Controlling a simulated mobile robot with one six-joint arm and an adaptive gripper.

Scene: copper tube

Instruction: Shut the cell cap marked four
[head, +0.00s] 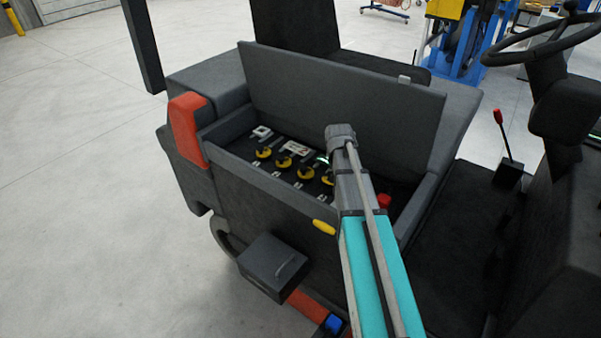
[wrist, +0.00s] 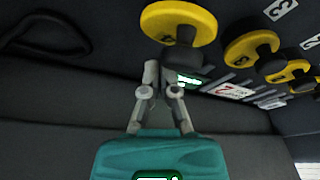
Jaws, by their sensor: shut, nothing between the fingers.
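In the wrist view a row of yellow round caps with dark centres runs along the battery top. The nearest and largest cap (wrist: 180,22) is at the top middle; the others (wrist: 250,46) recede to the right. A small white number tag (wrist: 281,9) is hard to read. My gripper (wrist: 162,76) is shut and empty, its fingertips just below the nearest cap in the picture; whether they touch it I cannot tell. In the head view the caps (head: 283,162) lie inside the open compartment, the rightmost (head: 327,179) beside my arm. My fingertips are hidden there.
The raised grey lid (head: 340,105) stands behind the battery compartment. Its front wall (head: 265,185) and side walls bound the space. A red part (head: 384,201) is at the right end. A white label (wrist: 235,91) and grey strips lie beside the caps.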

